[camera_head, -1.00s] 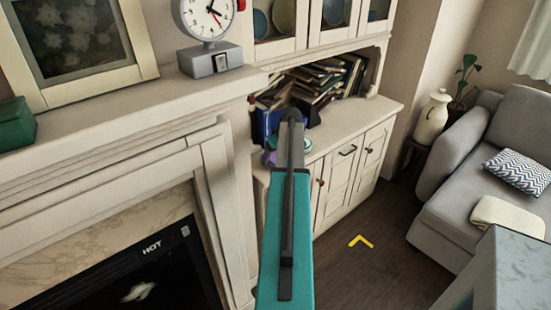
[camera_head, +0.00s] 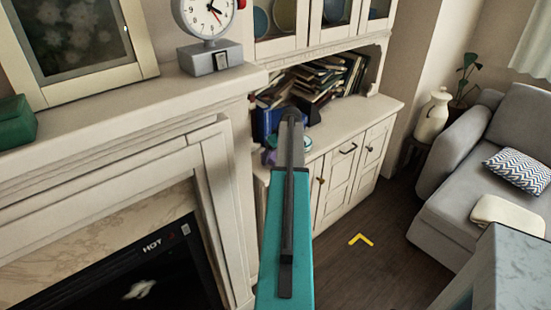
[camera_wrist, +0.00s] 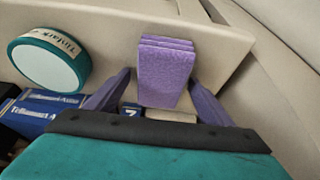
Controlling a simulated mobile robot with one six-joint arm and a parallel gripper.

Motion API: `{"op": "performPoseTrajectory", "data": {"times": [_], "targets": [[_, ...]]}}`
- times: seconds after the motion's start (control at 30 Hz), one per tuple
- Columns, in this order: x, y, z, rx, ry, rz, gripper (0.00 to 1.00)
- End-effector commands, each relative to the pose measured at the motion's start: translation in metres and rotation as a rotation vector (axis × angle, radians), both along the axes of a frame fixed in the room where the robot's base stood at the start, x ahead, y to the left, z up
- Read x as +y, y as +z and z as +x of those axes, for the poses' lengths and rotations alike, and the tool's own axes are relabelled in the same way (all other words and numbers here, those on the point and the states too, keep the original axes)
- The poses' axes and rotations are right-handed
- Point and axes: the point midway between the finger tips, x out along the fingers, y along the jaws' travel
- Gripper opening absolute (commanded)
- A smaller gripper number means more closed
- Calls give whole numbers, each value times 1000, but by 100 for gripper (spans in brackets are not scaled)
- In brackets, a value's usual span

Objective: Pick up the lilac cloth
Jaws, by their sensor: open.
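The lilac cloth (camera_wrist: 165,72) is a folded, layered block on the pale sideboard top in the wrist view. My gripper (camera_wrist: 160,80) is open, with one purple finger on each side of the cloth. There looks to be a gap at each side; I cannot tell whether either finger touches it. In the head view my arm hides most of that spot. A small lilac patch (camera_head: 269,158) shows left of the arm, but I cannot tell whether it is cloth or finger.
A round teal-rimmed object (camera_wrist: 50,62) and blue books (camera_wrist: 42,112) lie left of the cloth in the wrist view. More books (camera_head: 325,78) fill the sideboard shelf behind. A mantel with a clock (camera_head: 208,18) is at left. The sideboard top (camera_head: 365,115) is clear at right.

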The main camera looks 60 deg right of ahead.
Motion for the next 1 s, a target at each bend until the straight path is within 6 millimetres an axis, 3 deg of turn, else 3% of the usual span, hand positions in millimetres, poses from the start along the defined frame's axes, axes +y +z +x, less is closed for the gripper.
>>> {"op": "performPoseTrajectory", "data": {"times": [0.07,0.3,0.77,1.0], "targets": [[0,-1,0,0,0,0,73],[0,-1,0,0,0,0,33],[-1,3,-1,0,-1,-1,31],[-1,19,-1,-1,-2,-2,31]]}}
